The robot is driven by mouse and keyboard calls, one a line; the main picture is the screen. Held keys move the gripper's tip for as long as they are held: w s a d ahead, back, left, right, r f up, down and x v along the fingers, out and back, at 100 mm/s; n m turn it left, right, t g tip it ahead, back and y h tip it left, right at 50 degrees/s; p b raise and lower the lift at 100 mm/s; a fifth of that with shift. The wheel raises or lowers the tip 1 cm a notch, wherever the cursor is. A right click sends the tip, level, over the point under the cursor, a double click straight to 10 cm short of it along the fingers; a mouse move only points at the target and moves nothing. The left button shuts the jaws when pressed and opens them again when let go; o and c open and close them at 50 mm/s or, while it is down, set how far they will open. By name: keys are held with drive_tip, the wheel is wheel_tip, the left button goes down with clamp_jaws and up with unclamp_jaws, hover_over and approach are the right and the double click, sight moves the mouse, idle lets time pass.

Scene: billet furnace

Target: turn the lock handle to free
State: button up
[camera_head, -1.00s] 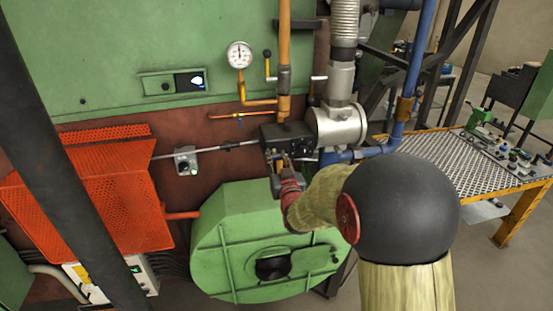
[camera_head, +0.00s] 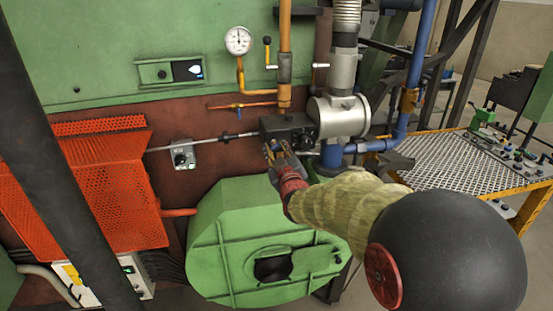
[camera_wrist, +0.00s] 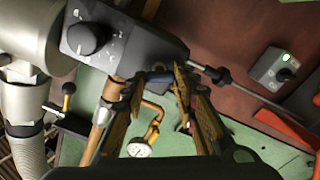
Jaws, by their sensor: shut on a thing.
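A dark control box (camera_head: 285,125) sits where the orange pipe meets the silver burner body. In the wrist view the dark box (camera_wrist: 130,45) shows a round black knob (camera_wrist: 88,38) with white marks. My gripper (camera_head: 274,150) is at the lower front of the box.
A thin metal rod (camera_head: 205,142) runs left from the box. A small grey switch box (camera_head: 183,155) is on the wall. A green round housing (camera_head: 265,240) lies below. An orange mesh guard (camera_head: 85,190) stands left, a grated table (camera_head: 455,165) right.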

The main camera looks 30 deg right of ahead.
drive_tip(key=n+b, duration=0.5)
drive_tip(key=shift+a+f+n+b, duration=0.1)
drive_tip(key=shift+f+n+b, duration=0.2)
drive_tip(key=n+b, duration=0.3)
drive_tip(key=shift+n+b, duration=0.9)
drive_tip(key=shift+n, duration=0.6)
drive_tip(key=shift+r+n, duration=0.1)
drive_tip(key=shift+n, duration=0.2)
drive_tip(key=o, duration=1.1)
drive_tip(key=shift+o, duration=0.3)
drive_tip(key=shift+w, duration=0.1)
drive_tip(key=v, duration=1.2)
